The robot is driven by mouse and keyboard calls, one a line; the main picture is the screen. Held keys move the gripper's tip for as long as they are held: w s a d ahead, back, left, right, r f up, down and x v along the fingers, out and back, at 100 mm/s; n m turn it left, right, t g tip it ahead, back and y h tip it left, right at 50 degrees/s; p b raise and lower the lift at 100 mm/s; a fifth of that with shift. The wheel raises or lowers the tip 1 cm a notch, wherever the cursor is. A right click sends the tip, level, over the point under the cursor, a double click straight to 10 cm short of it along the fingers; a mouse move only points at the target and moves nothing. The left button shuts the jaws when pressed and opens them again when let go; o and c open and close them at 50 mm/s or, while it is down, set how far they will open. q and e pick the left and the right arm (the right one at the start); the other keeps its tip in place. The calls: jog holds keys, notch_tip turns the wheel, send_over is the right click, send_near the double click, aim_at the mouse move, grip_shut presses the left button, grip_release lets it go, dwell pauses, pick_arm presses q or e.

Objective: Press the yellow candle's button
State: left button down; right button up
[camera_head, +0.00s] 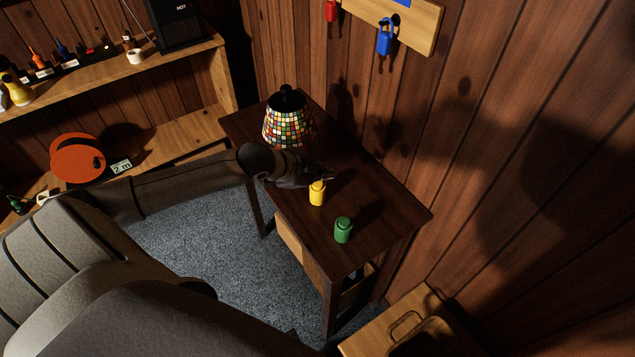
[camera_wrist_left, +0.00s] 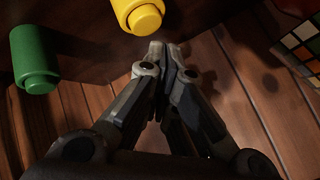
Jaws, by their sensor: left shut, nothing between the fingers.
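The yellow candle (camera_head: 317,193) stands upright on the dark wooden desk (camera_head: 375,215), and a short round button shows on its top. In the left wrist view the yellow candle (camera_wrist_left: 138,14) is at the top edge, partly cut off. My left gripper (camera_head: 328,177) is shut and empty above the desk, right by the yellow candle. In the left wrist view its closed fingertips (camera_wrist_left: 164,45) are just below the candle's button end, and a small gap seems to separate them. My right gripper is not in view.
A green candle (camera_head: 343,230) stands on the desk nearer its front, also seen in the wrist view (camera_wrist_left: 34,60). A mosaic-shaded lamp (camera_head: 289,128) stands behind my left gripper. The wood-paneled wall (camera_head: 480,150) borders the desk. The desk's front right is clear.

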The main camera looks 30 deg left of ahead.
aim_at(320, 186)
pick_arm(q)
jog(key=shift+f, duration=0.1)
jog(key=shift+f, duration=0.35)
jog(key=shift+f, duration=0.55)
dwell(0.6)
jog(key=shift+r, duration=0.15)
jog(key=shift+r+p, duration=0.85)
jog(key=shift+p, duration=0.15)
jog(key=shift+r, duration=0.1)
notch_tip(320, 186, up, 6)
jog(key=p, duration=0.6)
jog(key=shift+p, duration=0.3)
